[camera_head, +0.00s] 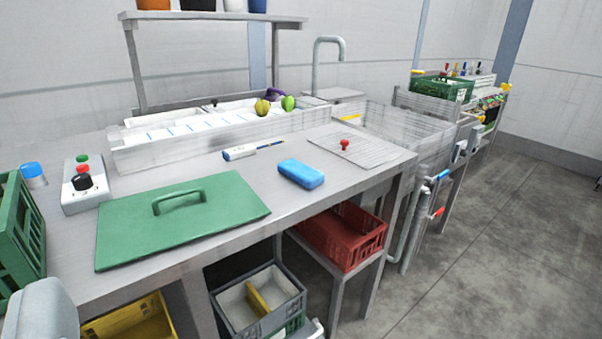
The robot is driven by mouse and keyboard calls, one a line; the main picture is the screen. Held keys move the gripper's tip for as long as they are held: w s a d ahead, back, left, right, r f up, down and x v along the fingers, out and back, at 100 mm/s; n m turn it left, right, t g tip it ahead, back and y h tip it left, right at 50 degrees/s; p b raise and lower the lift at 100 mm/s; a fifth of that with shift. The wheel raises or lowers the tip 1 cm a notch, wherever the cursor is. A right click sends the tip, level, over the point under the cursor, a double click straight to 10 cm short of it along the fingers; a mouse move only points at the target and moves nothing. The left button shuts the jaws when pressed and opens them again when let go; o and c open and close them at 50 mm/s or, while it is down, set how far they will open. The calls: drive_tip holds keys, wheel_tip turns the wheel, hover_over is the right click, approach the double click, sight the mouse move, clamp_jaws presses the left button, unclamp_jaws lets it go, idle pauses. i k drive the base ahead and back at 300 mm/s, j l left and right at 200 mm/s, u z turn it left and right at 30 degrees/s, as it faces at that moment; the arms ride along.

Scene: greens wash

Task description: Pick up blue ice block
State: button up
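The blue ice block (301,174) is a rounded, bright blue slab. It lies flat on the grey metal worktop (235,172), near the front edge, to the right of the green lid and in front of the white-and-blue pen-like tool. Nothing touches or covers it. I see no gripper fingers in this view, so its opening and its distance from the block are not shown.
A green lid (180,218) with a raised handle lies left of the block. A wire-mesh panel with a red knob (345,144) lies to the right. A long trough (205,139) stands behind. A pale rounded shape (40,312), unclear, fills the lower left corner.

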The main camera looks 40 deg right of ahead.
sight(310, 178)
drive_tip(key=i+l+z, duration=0.3)
drive_tip(key=l, duration=0.2)
drive_tip(key=i+l+z, duration=0.3)
drive_tip(key=i+l, duration=0.05)
drive_tip(key=l, duration=0.1)
